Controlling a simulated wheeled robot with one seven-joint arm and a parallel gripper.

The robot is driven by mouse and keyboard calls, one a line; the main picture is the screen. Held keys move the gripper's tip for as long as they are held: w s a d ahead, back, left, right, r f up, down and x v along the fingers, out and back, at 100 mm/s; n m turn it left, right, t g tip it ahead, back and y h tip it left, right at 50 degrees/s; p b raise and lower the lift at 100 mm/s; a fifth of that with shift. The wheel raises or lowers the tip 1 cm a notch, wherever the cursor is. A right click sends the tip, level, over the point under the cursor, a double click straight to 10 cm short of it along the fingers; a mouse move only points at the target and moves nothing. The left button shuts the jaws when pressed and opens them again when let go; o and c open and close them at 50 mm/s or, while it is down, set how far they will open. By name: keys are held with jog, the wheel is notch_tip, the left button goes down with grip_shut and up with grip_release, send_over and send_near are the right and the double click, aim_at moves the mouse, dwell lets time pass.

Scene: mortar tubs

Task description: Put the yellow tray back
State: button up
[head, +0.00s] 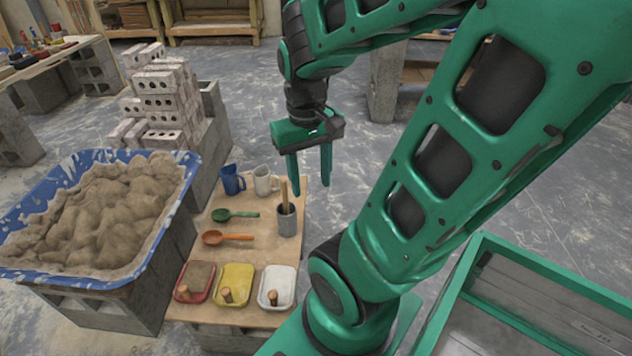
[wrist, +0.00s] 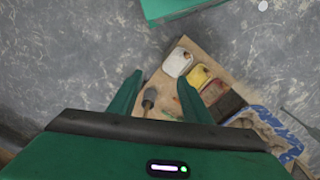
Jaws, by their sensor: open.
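The yellow tray (head: 233,284) lies on the wooden board between a red tray (head: 196,282) on its left and a white tray (head: 275,286) on its right. A wooden-handled tool (head: 227,295) sits at its near edge. In the wrist view the yellow tray (wrist: 198,77) shows partly between the white tray (wrist: 178,62) and the red tray (wrist: 213,93). My gripper (head: 310,180) is open and empty, fingers pointing down, in the air beyond and to the right of the trays; its fingers also show in the wrist view (wrist: 158,92).
The board (head: 255,245) also holds a blue mug (head: 232,181), a pale mug (head: 264,181), a grey cup (head: 286,221), a green scoop (head: 236,215) and an orange scoop (head: 228,238). A blue tub (head: 165,235) of mortar stands left. Bricks (head: 165,100) are stacked behind.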

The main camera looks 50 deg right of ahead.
jog(key=shift+m+y, duration=0.4)
jog(key=shift+m, duration=0.2)
jog(key=s, duration=0.1)
jog(key=s+a+r, duration=0.1)
jog(key=s, duration=0.1)
jog(key=shift+s+a+r, duration=0.25)
jog(key=shift+s+r, duration=0.05)
jog(key=shift+s, duration=0.05)
dwell(0.5)
